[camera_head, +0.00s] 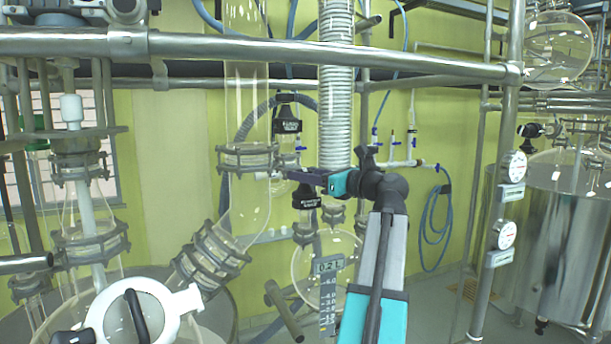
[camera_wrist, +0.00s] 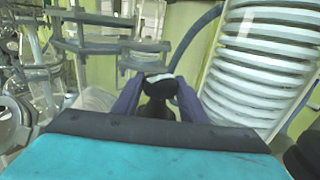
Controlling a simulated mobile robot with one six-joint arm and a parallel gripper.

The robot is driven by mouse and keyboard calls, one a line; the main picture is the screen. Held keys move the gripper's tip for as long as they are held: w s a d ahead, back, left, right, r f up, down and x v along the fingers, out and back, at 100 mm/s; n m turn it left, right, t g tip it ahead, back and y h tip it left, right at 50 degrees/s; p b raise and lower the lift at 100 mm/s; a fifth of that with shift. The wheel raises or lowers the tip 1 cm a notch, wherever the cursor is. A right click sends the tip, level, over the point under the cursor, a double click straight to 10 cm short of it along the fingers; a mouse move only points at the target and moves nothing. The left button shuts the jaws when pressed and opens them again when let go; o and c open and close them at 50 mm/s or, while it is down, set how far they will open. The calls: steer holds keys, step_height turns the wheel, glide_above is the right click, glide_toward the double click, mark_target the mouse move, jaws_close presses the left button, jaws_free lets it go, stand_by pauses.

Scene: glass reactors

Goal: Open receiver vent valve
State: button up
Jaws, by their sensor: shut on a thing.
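My gripper (camera_head: 296,176) reaches in from the right in the middle of the head view, level with the clamped flange on the glass column. In the wrist view its two dark purple fingers (camera_wrist: 158,97) are shut on a black valve handle (camera_wrist: 157,84) with a pale patch on top. I take this handle to be the receiver vent valve; how far it is turned cannot be told. In the head view the fingers and nearby fittings largely hide it. A round glass receiver flask (camera_head: 318,262) hangs below, partly behind my arm.
A glass column (camera_head: 247,110) with a flange clamp (camera_head: 247,158) stands just left of the gripper. A coiled condenser (camera_head: 337,100) rises close by, also seen in the wrist view (camera_wrist: 260,55). A steel rail (camera_head: 330,54) crosses above. Black labelled fittings (camera_head: 287,127) crowd the gripper.

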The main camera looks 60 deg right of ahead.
steer(key=shift+f+n+y, duration=0.1)
steer(key=shift+n+y, duration=0.4)
steer(key=shift+y, duration=0.3)
steer(key=o, duration=0.8)
steer(key=shift+a+m+h, duration=0.1)
steer(key=shift+m+h, duration=0.5)
steer(key=shift+h, duration=0.4)
steer(key=shift+m+g+h, duration=0.6)
steer(key=shift+m+h, duration=0.8)
steer(key=shift+h, duration=0.7)
steer(key=shift+m+g+h+p, duration=0.7)
steer(key=shift+m+h, duration=0.5)
steer(key=shift+h, duration=0.4)
steer(key=shift+m+g+h+p, duration=0.6)
steer(key=shift+m+g+h, duration=0.2)
steer(key=shift+g+h, duration=0.15)
